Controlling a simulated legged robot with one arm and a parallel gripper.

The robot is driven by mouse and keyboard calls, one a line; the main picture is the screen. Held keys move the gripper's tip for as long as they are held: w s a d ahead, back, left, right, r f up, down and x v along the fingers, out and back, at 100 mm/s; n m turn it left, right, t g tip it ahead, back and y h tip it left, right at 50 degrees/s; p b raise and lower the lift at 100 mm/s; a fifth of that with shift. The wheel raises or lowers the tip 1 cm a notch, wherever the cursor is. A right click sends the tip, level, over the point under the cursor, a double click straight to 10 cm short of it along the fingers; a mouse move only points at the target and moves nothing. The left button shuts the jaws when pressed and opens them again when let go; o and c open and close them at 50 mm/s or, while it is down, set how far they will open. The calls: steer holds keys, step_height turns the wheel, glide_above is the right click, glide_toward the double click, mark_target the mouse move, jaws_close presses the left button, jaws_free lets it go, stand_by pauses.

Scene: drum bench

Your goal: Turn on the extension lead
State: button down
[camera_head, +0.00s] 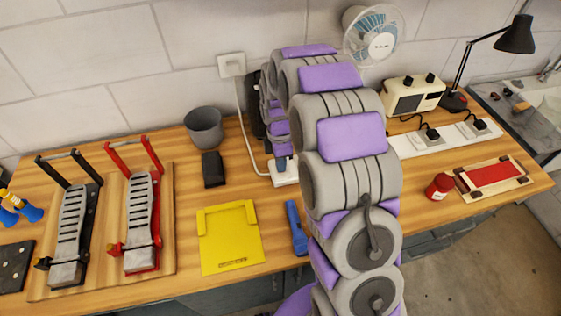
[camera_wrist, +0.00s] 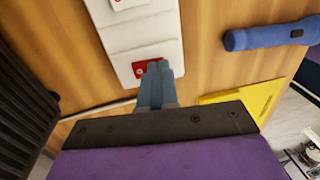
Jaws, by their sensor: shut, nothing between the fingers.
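The white extension lead (camera_head: 415,145) runs along the bench in the head view, its middle hidden behind my arm. Black plugs sit in its right part. Its left end (camera_head: 288,178) shows beside my arm, and it also shows in the wrist view (camera_wrist: 143,35). A red switch (camera_wrist: 138,69) sits at that end. My gripper (camera_wrist: 158,68) is shut and empty, with its blue fingertips over the right part of the switch. I cannot tell whether they touch it. In the head view my gripper (camera_head: 283,162) is mostly hidden by my arm.
A blue torch (camera_head: 296,228) and a yellow plate (camera_head: 230,237) lie in front of the lead's left end. A black box (camera_head: 213,169) and a grey pot (camera_head: 204,127) stand to the left. A white cable (camera_head: 243,130) runs up to a wall socket (camera_head: 232,65).

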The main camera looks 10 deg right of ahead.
steer(key=shift+s+f, duration=0.1)
stand_by(0.4)
steer(key=shift+w+r+p, duration=0.25)
steer(key=shift+w+p, duration=0.25)
steer(key=shift+w, duration=0.4)
steer(key=shift+a+r, duration=0.1)
